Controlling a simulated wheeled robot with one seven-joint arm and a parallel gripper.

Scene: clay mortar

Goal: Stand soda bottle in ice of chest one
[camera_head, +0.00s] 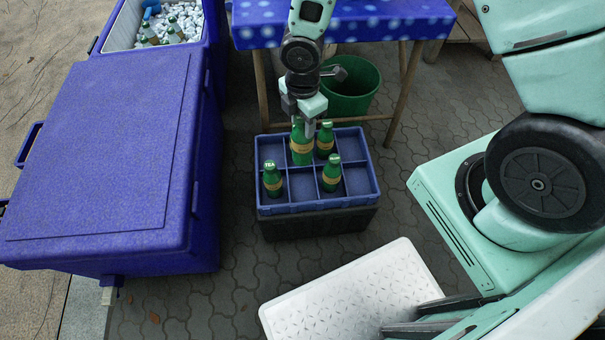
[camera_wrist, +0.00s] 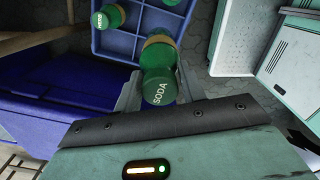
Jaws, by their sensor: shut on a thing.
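The green soda bottle (camera_head: 301,148) with a tan label is upright at the back of the blue crate. My gripper (camera_head: 304,122) is shut on its upper part from above. In the wrist view the cap of the soda bottle (camera_wrist: 160,92) reads SODA and sits between the fingers (camera_wrist: 158,84). I cannot tell whether its base rests in a compartment or hangs just above. An open blue chest (camera_head: 97,44) at the upper left holds ice (camera_head: 186,12) and several green bottles. Its number is not visible.
The blue crate (camera_head: 352,198) also holds several green bottles, one marked TEA (camera_head: 272,180). A large blue chest (camera_head: 110,150) with a closed lid stands at left. A blue-clothed table (camera_head: 400,18) and green bucket (camera_head: 352,92) stand behind. A blue scoop (camera_head: 151,7) lies in the ice.

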